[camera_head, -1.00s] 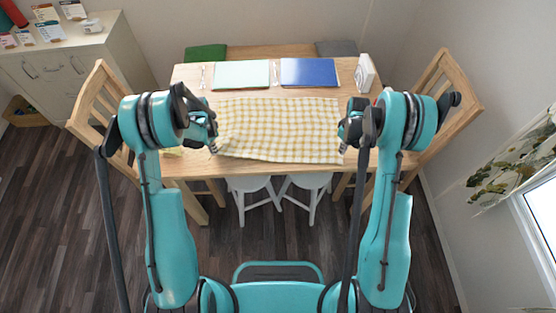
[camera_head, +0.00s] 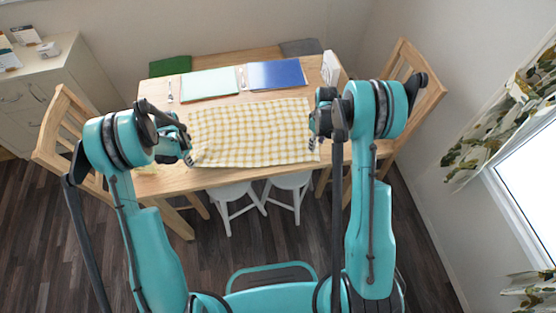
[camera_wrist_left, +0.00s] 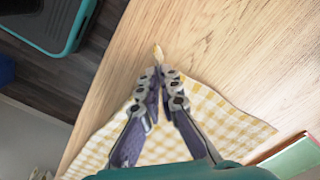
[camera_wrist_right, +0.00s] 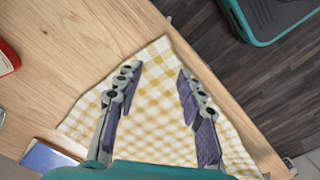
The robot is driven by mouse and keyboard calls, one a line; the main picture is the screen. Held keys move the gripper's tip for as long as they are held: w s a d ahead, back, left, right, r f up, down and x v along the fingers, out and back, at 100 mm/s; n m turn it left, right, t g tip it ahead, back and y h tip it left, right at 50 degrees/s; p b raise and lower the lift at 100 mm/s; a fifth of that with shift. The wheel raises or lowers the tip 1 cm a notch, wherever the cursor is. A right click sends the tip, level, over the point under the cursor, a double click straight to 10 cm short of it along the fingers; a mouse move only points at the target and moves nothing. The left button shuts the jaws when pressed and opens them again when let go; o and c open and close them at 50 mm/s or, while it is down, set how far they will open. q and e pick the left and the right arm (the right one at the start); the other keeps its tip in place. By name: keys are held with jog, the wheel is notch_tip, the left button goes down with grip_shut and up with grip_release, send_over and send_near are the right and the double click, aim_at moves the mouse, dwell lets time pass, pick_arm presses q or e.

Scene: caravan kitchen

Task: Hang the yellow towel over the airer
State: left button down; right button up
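The yellow-and-white checked towel (camera_head: 255,135) lies spread on the wooden table, near its front edge. My left gripper (camera_head: 187,154) is at the towel's front left corner. In the left wrist view its fingertips (camera_wrist_left: 160,80) are together, with a small tip of cloth poking out between them. My right gripper (camera_head: 318,128) is at the towel's right edge. In the right wrist view its fingers (camera_wrist_right: 157,72) are apart, with the towel (camera_wrist_right: 155,110) showing flat below the gap. No airer shows in any view.
Behind the towel on the table (camera_head: 225,175) lie a pale green mat (camera_head: 210,83) and a blue one (camera_head: 276,74). A white holder (camera_head: 330,68) stands at the back right. Wooden chairs flank the table; white stools (camera_head: 235,200) sit under its front edge. A curtained window is at right.

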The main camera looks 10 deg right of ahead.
aim_at(312, 158)
jog(key=f, duration=0.5)
jog(key=a+f, duration=0.1)
jog(key=f, duration=0.1)
jog(key=shift+s+f, duration=0.2)
jog(key=shift+s, duration=0.05)
dwell(0.6)
grip_shut()
jog(key=shift+d+r, duration=0.1)
jog(key=shift+r, duration=2.35)
